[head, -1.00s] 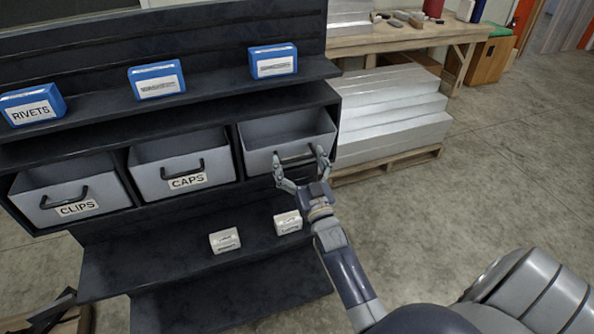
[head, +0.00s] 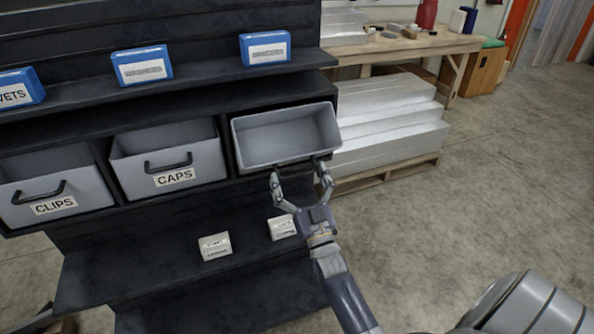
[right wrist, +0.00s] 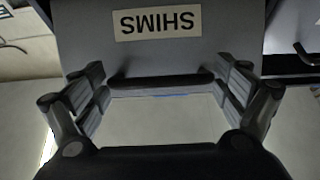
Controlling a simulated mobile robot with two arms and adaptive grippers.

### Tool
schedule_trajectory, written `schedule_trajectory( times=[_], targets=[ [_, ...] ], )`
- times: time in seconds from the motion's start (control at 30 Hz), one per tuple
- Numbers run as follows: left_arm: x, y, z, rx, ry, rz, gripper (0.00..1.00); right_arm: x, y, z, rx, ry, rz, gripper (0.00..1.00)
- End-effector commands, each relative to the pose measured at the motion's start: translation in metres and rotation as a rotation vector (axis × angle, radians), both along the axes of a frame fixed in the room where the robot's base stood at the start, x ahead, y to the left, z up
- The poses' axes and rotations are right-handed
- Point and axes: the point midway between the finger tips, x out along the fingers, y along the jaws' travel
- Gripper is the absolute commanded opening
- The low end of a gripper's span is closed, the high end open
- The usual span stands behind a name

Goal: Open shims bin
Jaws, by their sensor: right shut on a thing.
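The grey shims bin (head: 256,155) is at the right end of the bin row in the head view. It is pulled partly out of its slot, and its open inside looks empty. In the right wrist view its front carries an upside-down SHIMS label (right wrist: 157,22), above a black handle (right wrist: 160,83). My right gripper (head: 299,178) is at the handle, its fingers at the handle's two ends, shut on it; it also shows in the right wrist view (right wrist: 163,95). My left gripper is not in view.
The CAPS bin (head: 135,175) and CLIPS bin (head: 20,205) sit to the left in the dark rack. Blue boxes (head: 265,48) stand on the shelf above, small white boxes (head: 214,246) below. Metal stock (head: 390,125) lies on a pallet at right. Floor (head: 480,210) is open at right.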

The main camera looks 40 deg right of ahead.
Motion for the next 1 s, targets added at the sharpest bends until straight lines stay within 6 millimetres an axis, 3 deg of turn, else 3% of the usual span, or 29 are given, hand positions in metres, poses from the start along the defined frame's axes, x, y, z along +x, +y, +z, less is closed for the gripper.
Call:
schedule_trajectory(
  times=[0.03,0.1,0.77,0.8,1.0],
  targets=[
    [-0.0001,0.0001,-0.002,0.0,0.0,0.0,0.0,-0.001,0.0011,-0.0114,0.005,0.02,0.001,0.49],
    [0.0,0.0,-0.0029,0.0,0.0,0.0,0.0,-0.0016,0.001,-0.0133,0.005,0.021,0.001,0.49],
    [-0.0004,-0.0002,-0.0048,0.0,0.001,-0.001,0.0,-0.0031,0.0009,-0.017,0.004,0.021,0.0,0.49],
    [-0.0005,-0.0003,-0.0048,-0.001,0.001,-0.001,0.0,-0.003,0.001,-0.017,0.004,0.021,0.0,1.0],
    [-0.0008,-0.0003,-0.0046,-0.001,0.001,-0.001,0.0,-0.003,0.0005,-0.0131,0.001,0.012,0.0,1.0]
  ],
)
